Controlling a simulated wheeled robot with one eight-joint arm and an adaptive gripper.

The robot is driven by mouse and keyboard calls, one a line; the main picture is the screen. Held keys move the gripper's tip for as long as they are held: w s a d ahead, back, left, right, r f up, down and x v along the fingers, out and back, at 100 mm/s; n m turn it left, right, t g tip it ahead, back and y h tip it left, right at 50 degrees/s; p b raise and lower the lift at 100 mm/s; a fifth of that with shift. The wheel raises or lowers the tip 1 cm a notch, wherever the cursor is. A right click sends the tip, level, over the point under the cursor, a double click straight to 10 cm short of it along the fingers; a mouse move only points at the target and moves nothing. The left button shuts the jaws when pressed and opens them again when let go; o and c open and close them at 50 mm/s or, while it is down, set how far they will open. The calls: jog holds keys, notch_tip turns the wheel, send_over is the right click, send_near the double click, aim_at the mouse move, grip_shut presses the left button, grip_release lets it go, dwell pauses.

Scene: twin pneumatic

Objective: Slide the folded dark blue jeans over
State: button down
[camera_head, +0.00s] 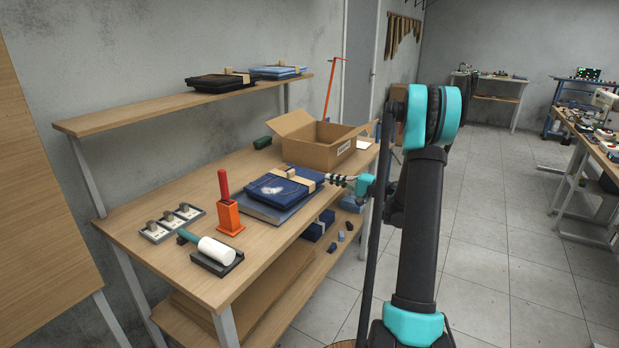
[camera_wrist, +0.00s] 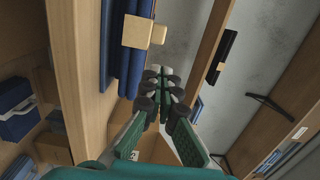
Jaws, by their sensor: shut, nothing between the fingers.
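The folded dark blue jeans (camera_head: 283,186) lie on a flat blue-grey slab (camera_head: 262,207) on the workbench, with a tan band across them and a pale mark on top. In the wrist view the jeans (camera_wrist: 131,72) show edge-on at the upper left, with the tan band (camera_wrist: 143,33) on them. My gripper (camera_head: 337,179) is at the right end of the jeans, near the bench's front edge. In the wrist view my gripper (camera_wrist: 166,80) is shut and empty, with its fingertips just beside the jeans. I cannot tell whether they touch.
An open cardboard box (camera_head: 318,147) stands behind the jeans. A raised shelf (camera_head: 150,110) holds a black folded garment (camera_head: 217,82) and blue ones (camera_head: 276,72).

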aim_at(287, 182)
jog(key=x, duration=0.9)
jog(key=shift+a, duration=0.1)
jog(key=a, duration=0.3)
jog(key=shift+s+a+r, duration=0.1)
jog(key=shift+s+a, duration=0.15)
jog(key=shift+a, duration=0.45)
jog(key=shift+a, duration=0.1)
jog(key=a, duration=0.2)
jog(key=s+a, duration=0.1)
jog(key=a, duration=0.1)
jog(key=shift+a, duration=0.35)
jog(key=shift+d, duration=0.1)
